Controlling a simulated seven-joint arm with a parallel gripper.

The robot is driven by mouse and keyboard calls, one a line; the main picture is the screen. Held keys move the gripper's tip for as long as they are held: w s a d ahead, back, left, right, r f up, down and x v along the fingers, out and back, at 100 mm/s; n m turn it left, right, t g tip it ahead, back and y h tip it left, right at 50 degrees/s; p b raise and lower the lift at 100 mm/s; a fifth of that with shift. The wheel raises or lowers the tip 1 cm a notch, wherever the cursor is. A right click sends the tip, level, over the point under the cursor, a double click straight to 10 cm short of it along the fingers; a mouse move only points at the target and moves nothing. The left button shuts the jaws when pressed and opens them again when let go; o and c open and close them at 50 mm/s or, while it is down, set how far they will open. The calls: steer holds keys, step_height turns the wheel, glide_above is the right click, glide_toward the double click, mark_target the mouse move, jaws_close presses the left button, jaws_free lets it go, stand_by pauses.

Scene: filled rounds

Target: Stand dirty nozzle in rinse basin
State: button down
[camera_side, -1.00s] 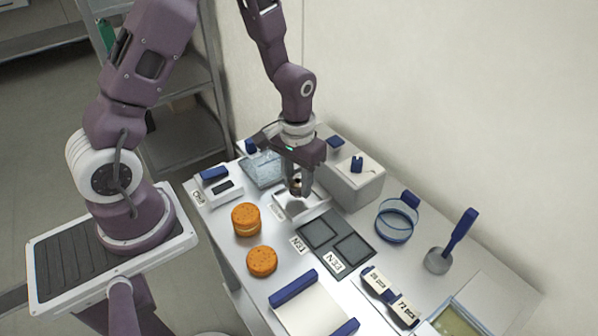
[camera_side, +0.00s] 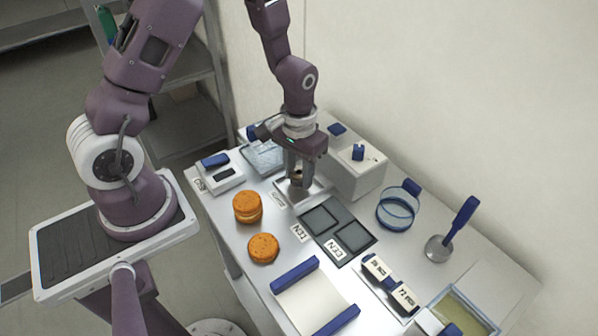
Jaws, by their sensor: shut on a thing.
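My gripper (camera_side: 299,182) points down over a shallow pale metal tray (camera_side: 318,190) near the back of the bench. Its fingers are shut on a small dark, brownish piece (camera_side: 298,177), which appears to be the nozzle. The fingers hide most of it, so I cannot tell whether it touches the tray. Two containers could be the rinse basin: a clear bluish tub (camera_side: 262,158) just left of my gripper, and a rectangular basin with greenish liquid (camera_side: 466,312) at the front right, partly cut off by the picture edge.
A pale block (camera_side: 352,180) with blue parts stands close right of my gripper. Orange filled rounds (camera_side: 247,207), (camera_side: 263,248) lie in front. A dark two-well tray (camera_side: 337,231), a blue-rimmed ring (camera_side: 397,209), a blue-handled tool (camera_side: 455,230) and a scale (camera_side: 222,176) occupy the bench.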

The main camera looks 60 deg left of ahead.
steer(key=shift+f, duration=0.2)
steer(key=c, duration=0.9)
jaws_free()
steer(key=shift+o, duration=0.5)
steer(key=o, duration=0.4)
steer(key=shift+r, duration=3.5)
